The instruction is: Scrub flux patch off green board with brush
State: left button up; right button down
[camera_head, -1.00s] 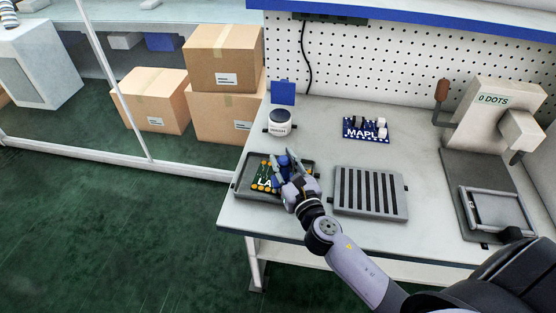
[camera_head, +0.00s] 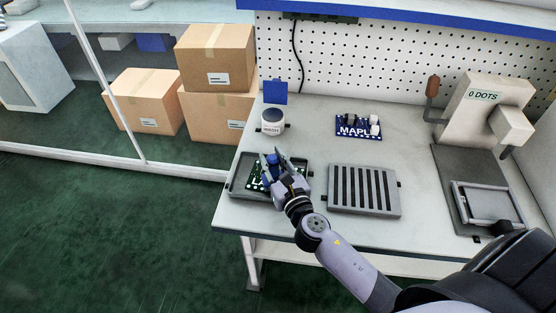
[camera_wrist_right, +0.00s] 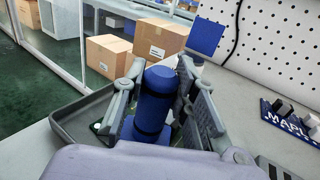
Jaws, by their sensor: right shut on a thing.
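The green board (camera_head: 254,184) lies in a dark grey tray (camera_head: 233,191) at the left end of the bench, with white dots along its edge. My right gripper (camera_head: 278,163) is over the board, shut on the blue brush (camera_head: 271,159). In the right wrist view the brush (camera_wrist_right: 156,95) stands nearly upright between the two fingers, with a dark band around it. The brush's lower end and the middle of the board are hidden, so I cannot tell whether they touch. No flux patch can be made out. My left gripper is not in view.
A white jar (camera_head: 272,122) stands behind the tray. A slotted grey plate (camera_head: 364,190) lies right of it, and a blue MAPLE board (camera_head: 358,127) behind that. A press-like machine marked "0 DOTS" (camera_head: 484,96) stands at the right. Bench between them is clear.

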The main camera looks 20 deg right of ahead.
jog(key=w+a, duration=0.4)
jog(key=a, duration=0.1)
dwell(0.7)
jog(key=shift+a, duration=0.1)
notch_tip(320, 180, up, 6)
jog(key=p, duration=0.6)
jog(key=shift+p, duration=0.35)
jog(key=shift+r, duration=0.15)
notch_tip(320, 180, up, 3)
jog(key=p, duration=0.3)
